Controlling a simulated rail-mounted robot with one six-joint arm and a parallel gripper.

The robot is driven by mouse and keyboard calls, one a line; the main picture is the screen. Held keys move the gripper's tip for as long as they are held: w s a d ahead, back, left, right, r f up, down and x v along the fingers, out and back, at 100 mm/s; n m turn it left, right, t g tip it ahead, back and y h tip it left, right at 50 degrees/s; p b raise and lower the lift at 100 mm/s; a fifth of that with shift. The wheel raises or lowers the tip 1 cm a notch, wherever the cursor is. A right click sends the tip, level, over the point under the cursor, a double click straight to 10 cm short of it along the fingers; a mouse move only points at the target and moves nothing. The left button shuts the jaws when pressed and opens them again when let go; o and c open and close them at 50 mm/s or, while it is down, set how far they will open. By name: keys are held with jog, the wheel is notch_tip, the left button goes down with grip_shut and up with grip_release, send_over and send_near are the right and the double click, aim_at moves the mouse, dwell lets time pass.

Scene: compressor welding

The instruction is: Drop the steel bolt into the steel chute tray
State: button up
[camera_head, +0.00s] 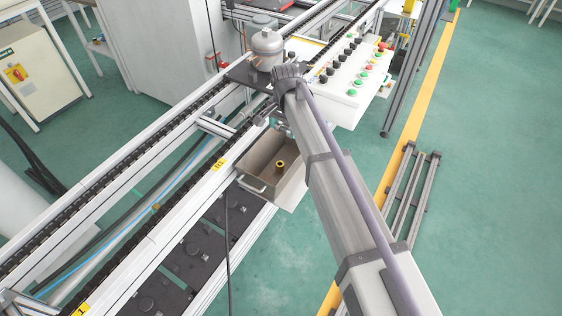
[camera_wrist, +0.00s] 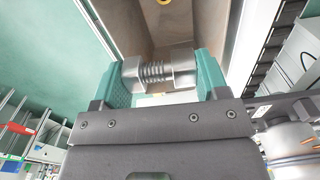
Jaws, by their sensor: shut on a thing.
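In the wrist view, my gripper (camera_wrist: 161,75) is shut on the steel bolt (camera_wrist: 155,73), a grey threaded piece held crosswise between two teal finger pads. The steel chute tray (camera_head: 257,160) is an open metal box beside the conveyor in the head view. Its wall also shows beyond the bolt in the wrist view (camera_wrist: 196,20). My gripper is over or near the tray's far end in the head view, mostly hidden by my arm. A brass ring-like part (camera_head: 280,165) lies inside the tray. The bolt is not clearly visible in the head view.
A grey compressor (camera_head: 266,45) stands on a dark plate on the conveyor, close to my wrist. A white control panel (camera_head: 345,80) with coloured buttons is right of it. Conveyor rails (camera_head: 150,205) run along the tray's left side.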

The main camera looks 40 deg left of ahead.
notch_tip(320, 180, down, 6)
jog(key=b, duration=0.5)
jog(key=shift+w+b, duration=0.1)
jog(key=shift+b, duration=0.2)
jog(key=o, duration=1)
jog(key=shift+r, duration=0.1)
notch_tip(320, 180, up, 11)
jog(key=p, duration=1.1)
